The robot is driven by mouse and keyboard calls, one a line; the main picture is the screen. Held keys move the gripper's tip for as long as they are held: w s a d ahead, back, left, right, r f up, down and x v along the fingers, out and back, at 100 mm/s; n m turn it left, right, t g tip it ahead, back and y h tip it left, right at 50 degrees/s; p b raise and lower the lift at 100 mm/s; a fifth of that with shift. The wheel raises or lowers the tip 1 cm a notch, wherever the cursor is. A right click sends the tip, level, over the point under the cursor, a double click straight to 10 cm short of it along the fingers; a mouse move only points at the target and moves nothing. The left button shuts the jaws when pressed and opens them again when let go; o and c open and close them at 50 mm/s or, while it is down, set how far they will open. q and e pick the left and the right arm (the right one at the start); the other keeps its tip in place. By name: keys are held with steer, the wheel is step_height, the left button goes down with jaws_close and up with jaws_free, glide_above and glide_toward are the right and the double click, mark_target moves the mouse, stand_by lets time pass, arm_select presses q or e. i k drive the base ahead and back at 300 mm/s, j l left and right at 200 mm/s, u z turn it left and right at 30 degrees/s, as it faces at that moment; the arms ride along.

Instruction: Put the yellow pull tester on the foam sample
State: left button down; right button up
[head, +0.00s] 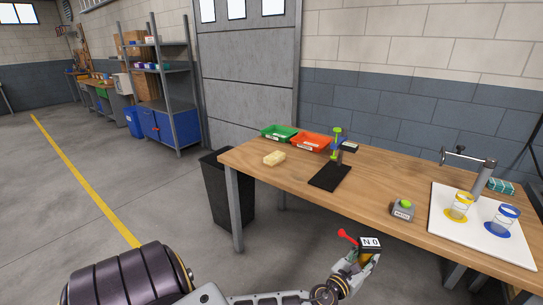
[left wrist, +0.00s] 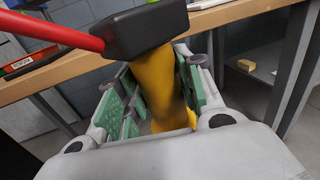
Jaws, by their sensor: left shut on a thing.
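The yellow pull tester shows in the left wrist view (left wrist: 160,85), with a black head and a red handle. In the head view its white-faced display (head: 370,243) and red handle (head: 347,237) stand up from the gripper. My left gripper (head: 352,268) is shut on its yellow body, in front of the table's near edge and apart from the table top. The foam sample looks to be the pale yellow block (head: 274,158) on the left part of the table, well away from the gripper. My right gripper is not in view.
The front middle is clear. A black bin (head: 228,190) stands at left.

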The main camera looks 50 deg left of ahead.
mark_target(275, 155)
steer(key=k+j, duration=0.1)
steer(key=j, duration=1.35)
steer(key=k+j, duration=0.15)
steer(key=j, duration=0.55)
